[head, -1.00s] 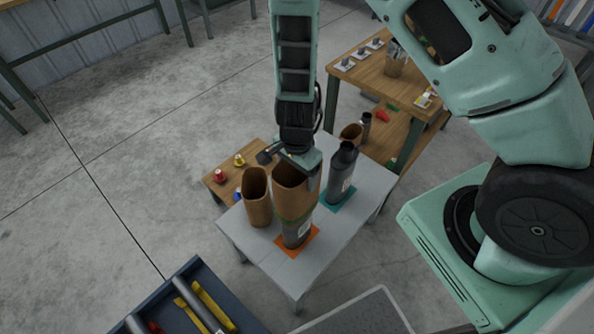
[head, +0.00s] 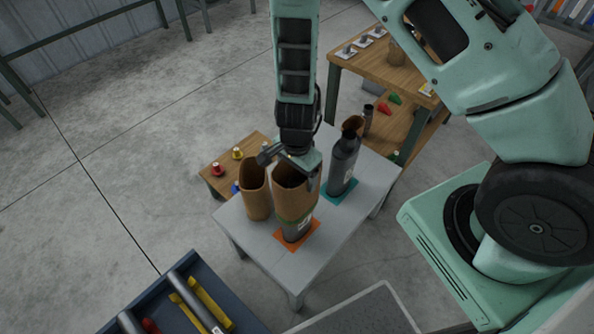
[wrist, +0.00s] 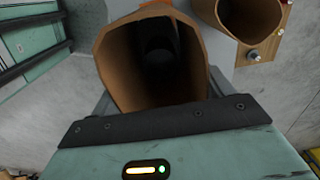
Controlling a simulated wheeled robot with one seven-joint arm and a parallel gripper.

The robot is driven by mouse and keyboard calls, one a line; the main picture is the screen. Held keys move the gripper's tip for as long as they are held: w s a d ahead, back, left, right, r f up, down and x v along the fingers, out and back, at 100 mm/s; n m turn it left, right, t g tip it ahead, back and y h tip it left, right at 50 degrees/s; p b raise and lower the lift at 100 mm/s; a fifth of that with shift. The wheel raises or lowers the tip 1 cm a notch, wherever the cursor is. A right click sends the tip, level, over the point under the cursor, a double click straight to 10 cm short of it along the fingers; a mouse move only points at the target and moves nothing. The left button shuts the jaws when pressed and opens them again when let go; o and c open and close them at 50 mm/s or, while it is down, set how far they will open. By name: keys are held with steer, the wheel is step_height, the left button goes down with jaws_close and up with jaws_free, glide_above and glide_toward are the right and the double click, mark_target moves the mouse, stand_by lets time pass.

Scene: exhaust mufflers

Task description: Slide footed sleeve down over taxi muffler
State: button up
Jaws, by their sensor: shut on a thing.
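My gripper (head: 297,160) is shut on the rim of a tall brown sleeve (head: 292,198), which is upright. A dark grey muffler (head: 296,230) with a white label stands on an orange mat (head: 313,238). Its lower part shows below the sleeve, and a green band shows at the sleeve's lower edge. The wrist view looks down into the held sleeve (wrist: 112,60), where a dark round end (wrist: 159,48) shows deep inside. The sleeve hides the muffler's upper part. I cannot make out the sleeve's foot.
A second brown sleeve (head: 256,195) stands close on the left. Another dark muffler (head: 343,165) stands on a teal mat (head: 330,197) to the right. A low wooden table (head: 215,182) with small knobs is behind left. The grey table (head: 265,255) is clear in front.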

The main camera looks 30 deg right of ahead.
steer(key=shift+f+b, duration=0.95)
steer(key=shift+f, duration=0.5)
steer(key=o, duration=1.2)
step_height(320, 180, up, 8)
steer(key=p, duration=0.8)
steer(key=shift+r, duration=0.1)
